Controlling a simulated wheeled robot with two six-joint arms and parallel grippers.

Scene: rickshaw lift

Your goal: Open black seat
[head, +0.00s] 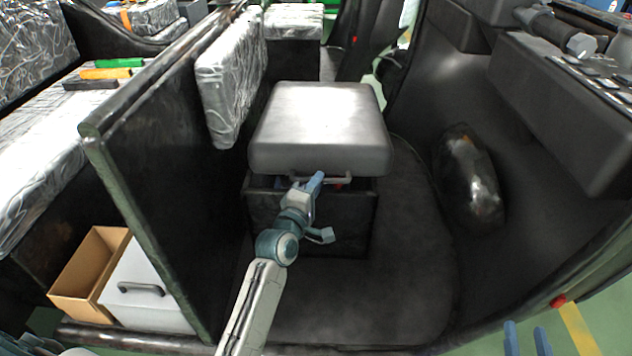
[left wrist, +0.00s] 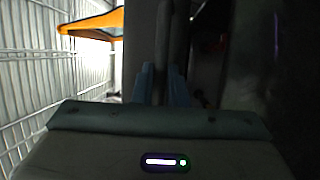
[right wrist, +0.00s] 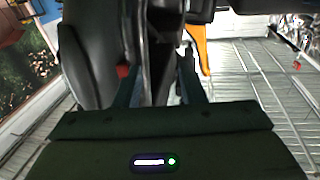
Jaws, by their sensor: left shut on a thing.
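The black seat (head: 318,132) is a dark grey cushion on a black box (head: 345,225) in the middle of the head view. A light grey handle (head: 340,178) runs along its front edge. Bits of blue and red show in a narrow gap between the cushion and the box. My left gripper (head: 318,182) is at the handle, shut on it. In the left wrist view its fingers (left wrist: 162,85) are close around a dark upright bar. My right gripper (head: 527,338) is open at the lower right, away from the seat. Its spread fingers (right wrist: 157,85) show in the right wrist view.
A black partition (head: 150,170) stands left of the seat. An open cardboard box (head: 90,270) and a white box with a handle (head: 150,285) stand behind it at lower left. A dark rounded bulge (head: 468,178) and a console (head: 560,110) are to the right. The floor before the seat is bare.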

